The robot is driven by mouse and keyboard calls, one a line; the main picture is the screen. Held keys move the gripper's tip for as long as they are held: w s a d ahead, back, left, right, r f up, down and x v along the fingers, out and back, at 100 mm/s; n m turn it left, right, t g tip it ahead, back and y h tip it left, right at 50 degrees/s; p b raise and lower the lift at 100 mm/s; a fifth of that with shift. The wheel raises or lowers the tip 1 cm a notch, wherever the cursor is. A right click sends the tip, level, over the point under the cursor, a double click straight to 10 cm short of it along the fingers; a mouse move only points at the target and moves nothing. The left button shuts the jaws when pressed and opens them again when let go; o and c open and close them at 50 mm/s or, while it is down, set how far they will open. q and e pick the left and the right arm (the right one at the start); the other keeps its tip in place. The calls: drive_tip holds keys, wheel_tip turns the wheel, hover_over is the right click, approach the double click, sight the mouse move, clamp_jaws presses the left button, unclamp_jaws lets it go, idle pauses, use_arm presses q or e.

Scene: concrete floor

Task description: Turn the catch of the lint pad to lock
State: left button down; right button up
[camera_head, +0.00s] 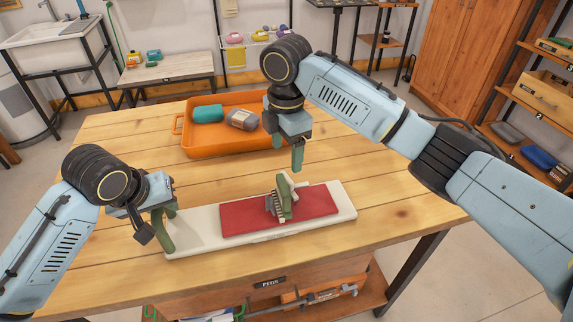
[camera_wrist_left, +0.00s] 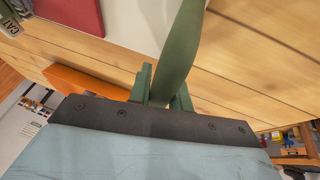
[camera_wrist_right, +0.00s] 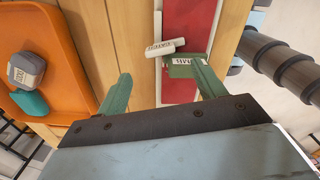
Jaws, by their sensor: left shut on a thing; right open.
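The lint pad is a long pale board (camera_head: 345,209) with a red pad (camera_head: 237,223) on top, flat on the table. A green and grey fitting with a toothed edge (camera_head: 284,198) stands on the red pad. A labelled white bar (camera_wrist_right: 165,47) and a labelled green block (camera_wrist_right: 187,67) show there in the right wrist view; I cannot tell which part is the catch. My left gripper (camera_head: 158,229) is shut on a green handle (camera_wrist_left: 186,45) at the board's left end. My right gripper (camera_head: 292,158) is open and empty above the fitting, its fingers apart in its wrist view (camera_wrist_right: 165,72).
An orange tray (camera_head: 185,139) behind the board holds a teal item (camera_head: 208,113) and a grey-brown item (camera_head: 242,119). Bare wooden table (camera_head: 410,212) lies right of the board. A sink, a bench and shelves stand farther back.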

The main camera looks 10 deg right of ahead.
wheel_tip(320, 180, up, 5)
drive_tip(key=shift+r, duration=0.1)
drive_tip(key=shift+d, duration=0.15)
idle(0.3)
drive_tip(key=f, duration=1.3)
drive_tip(key=shift+d, duration=0.2)
